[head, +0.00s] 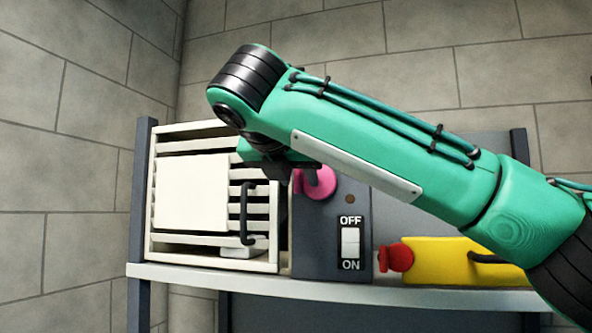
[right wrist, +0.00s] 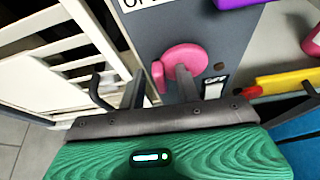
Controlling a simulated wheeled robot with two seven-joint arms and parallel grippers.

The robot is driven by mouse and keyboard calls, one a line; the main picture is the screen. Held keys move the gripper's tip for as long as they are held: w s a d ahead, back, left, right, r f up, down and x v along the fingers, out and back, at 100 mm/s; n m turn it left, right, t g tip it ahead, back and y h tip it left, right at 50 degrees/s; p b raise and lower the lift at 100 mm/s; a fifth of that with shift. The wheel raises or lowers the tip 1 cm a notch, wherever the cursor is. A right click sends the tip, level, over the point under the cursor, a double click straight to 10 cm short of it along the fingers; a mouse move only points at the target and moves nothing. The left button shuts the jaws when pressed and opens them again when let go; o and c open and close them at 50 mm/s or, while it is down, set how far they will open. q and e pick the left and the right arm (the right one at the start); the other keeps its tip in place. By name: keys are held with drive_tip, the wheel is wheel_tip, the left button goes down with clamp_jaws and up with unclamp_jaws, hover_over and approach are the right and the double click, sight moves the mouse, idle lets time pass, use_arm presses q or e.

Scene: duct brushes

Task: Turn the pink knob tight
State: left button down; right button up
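The pink knob (head: 318,183) sits on the upper front of a dark grey box (head: 325,245), partly covered by my right gripper in the head view. In the right wrist view the knob (right wrist: 187,58) is a round pink disc with a raised grip bar. My right gripper (right wrist: 159,74) has its two fingers spread apart. The knob's bar shows between the fingertips, and the right finger overlaps the disc. I cannot tell whether either finger touches it. In the head view the black gripper (head: 284,162) is just left of the knob. My left gripper is not in view.
A white slatted vent unit (head: 190,190) with a dark handle (head: 246,215) stands close left of the grey box. A white OFF/ON switch (head: 350,243) is below the knob. A yellow box (head: 440,262) with a red knob (head: 398,257) is at right on the shelf (head: 200,281).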

clamp_jaws()
